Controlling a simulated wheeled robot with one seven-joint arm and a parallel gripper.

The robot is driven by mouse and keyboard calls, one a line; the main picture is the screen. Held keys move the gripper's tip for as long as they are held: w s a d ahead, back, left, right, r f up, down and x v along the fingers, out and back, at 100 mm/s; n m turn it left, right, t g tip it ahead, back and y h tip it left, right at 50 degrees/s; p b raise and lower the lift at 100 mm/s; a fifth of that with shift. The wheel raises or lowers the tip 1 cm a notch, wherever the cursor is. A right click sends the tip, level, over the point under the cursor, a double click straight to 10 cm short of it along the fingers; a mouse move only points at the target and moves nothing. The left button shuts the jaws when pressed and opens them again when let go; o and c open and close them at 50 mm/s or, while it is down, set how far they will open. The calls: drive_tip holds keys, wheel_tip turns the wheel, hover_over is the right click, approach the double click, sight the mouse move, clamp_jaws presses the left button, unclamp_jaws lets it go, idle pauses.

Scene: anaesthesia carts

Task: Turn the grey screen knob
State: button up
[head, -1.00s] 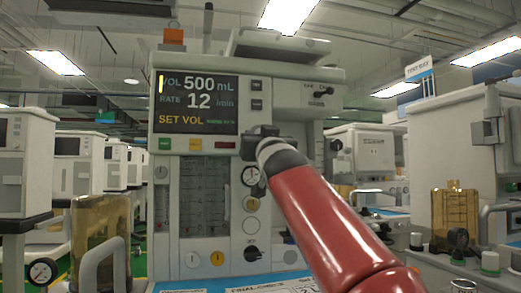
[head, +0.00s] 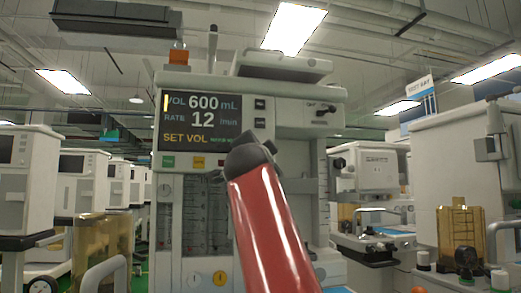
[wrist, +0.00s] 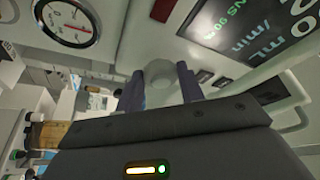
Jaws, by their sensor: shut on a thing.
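The anaesthesia machine's dark screen (head: 199,143) reads VOL 500-style large figures, now 600 mL, with RATE 12 /min and SET VOL in yellow. It also shows tilted in the wrist view (wrist: 258,42). The grey screen knob (wrist: 160,72) sits on the pale panel beside the screen, between my two dark fingers. My gripper (wrist: 166,80) is shut on it. In the head view my gripper (head: 250,155) is at the screen's lower right corner, and it and my red arm hide the knob.
A round gauge (wrist: 68,22) is close to my gripper in the wrist view. Green and yellow buttons (head: 198,162) lie under the screen. An amber canister (head: 101,246) stands left, another (head: 460,238) right. Other carts stand on both sides.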

drive_tip(key=shift+a+r+m+g+h+p, duration=0.15)
drive_tip(key=shift+m+g+h+p, duration=0.3)
drive_tip(key=shift+m+p, duration=0.8)
drive_tip(key=shift+r+m+g+h+p, duration=0.15)
drive_tip(key=shift+m+g+p, duration=0.5)
drive_tip(key=shift+m, duration=1.1)
drive_tip(key=o, duration=1)
